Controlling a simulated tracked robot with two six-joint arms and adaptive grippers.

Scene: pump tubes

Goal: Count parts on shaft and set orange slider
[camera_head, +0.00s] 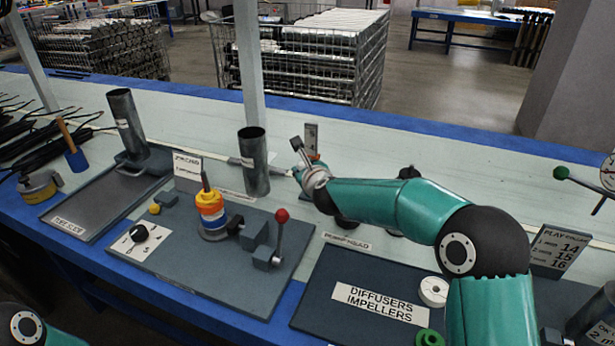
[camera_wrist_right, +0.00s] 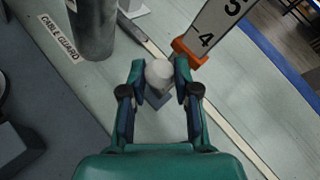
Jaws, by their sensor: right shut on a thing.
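The orange slider (camera_wrist_right: 188,52) sits on the lower part of an upright numbered scale plate (camera_wrist_right: 218,25), where the figures 3 and 4 show. In the head view the plate (camera_head: 311,135) stands behind my right gripper (camera_head: 303,168). In the right wrist view the right gripper (camera_wrist_right: 160,80) is shut on a pale round knob (camera_wrist_right: 159,72) just beside the orange slider. I cannot tell if the knob is joined to it. My left gripper is out of view.
Two grey metal tubes (camera_head: 254,162) (camera_head: 127,125) stand upright on the bench. A red-knobbed lever (camera_head: 281,216) rises from the board. A diffusers and impellers mat (camera_head: 330,290) lies in front.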

